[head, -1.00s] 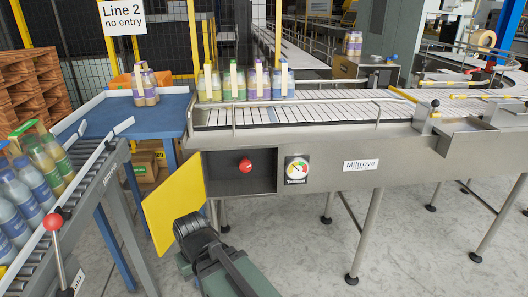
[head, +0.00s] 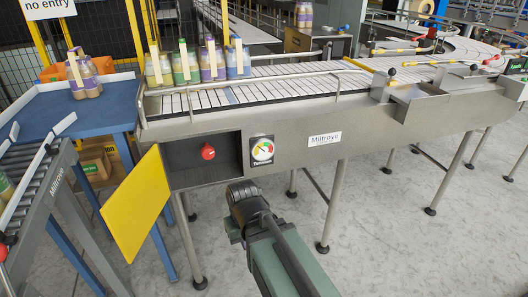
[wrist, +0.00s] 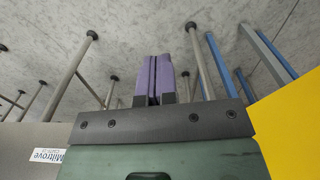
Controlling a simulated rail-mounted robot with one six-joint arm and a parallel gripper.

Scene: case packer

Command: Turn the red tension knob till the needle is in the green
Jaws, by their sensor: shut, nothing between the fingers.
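The red tension knob (head: 208,152) sits in a dark, open recess (head: 228,170) in the conveyor's steel side, in the head view. The round tension gauge (head: 262,149) is just right of the recess. It has a coloured dial, but the needle is too small to read surely. In the wrist view my gripper (wrist: 153,62) shows purple fingers pressed together with nothing between them, pointing over the grey floor. In the head view my arm is below and right of the knob, apart from it, and the fingertips do not show. The knob and gauge are not in the wrist view.
A yellow door panel (head: 138,204) stands open at the recess's left edge; it also shows in the wrist view (wrist: 290,120). Steel legs (head: 334,205) stand under the conveyor (head: 365,130). A blue table (head: 60,118) is at left. The floor in front is clear.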

